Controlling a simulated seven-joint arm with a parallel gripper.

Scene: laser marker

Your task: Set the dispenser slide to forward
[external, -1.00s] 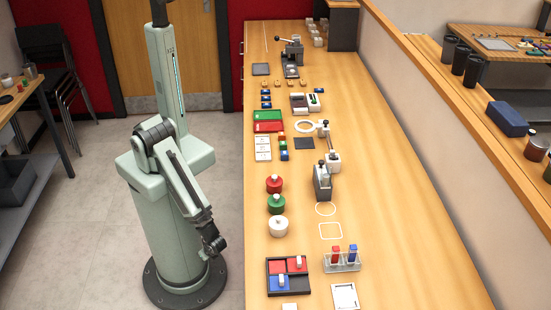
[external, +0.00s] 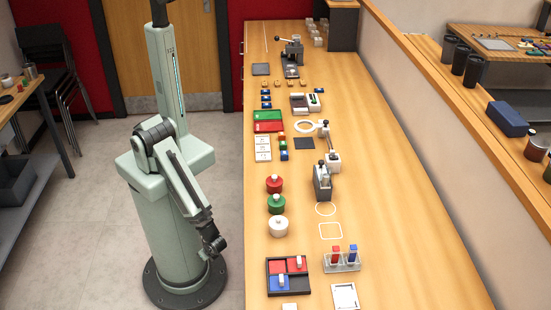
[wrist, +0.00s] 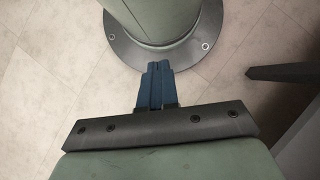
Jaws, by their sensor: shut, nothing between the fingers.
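My gripper (external: 217,246) hangs low beside my base, left of the workbench and apart from everything on it. In the wrist view its two blue fingers (wrist: 157,72) are together and empty, above the floor. I cannot tell for sure which fixture is the dispenser. A dark grey upright block with a black knob (external: 322,183) stands mid-bench, and a grey and white unit (external: 305,103) sits farther back. The setting of any slide is too small to read. The wrist view shows no bench objects.
The long wooden bench (external: 400,240) is clear along its right side. Red, green and white lidded pots (external: 278,226) stand near its left edge. A dark tray with red and blue sections (external: 275,265) and a tube rack (external: 342,264) are at the front.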

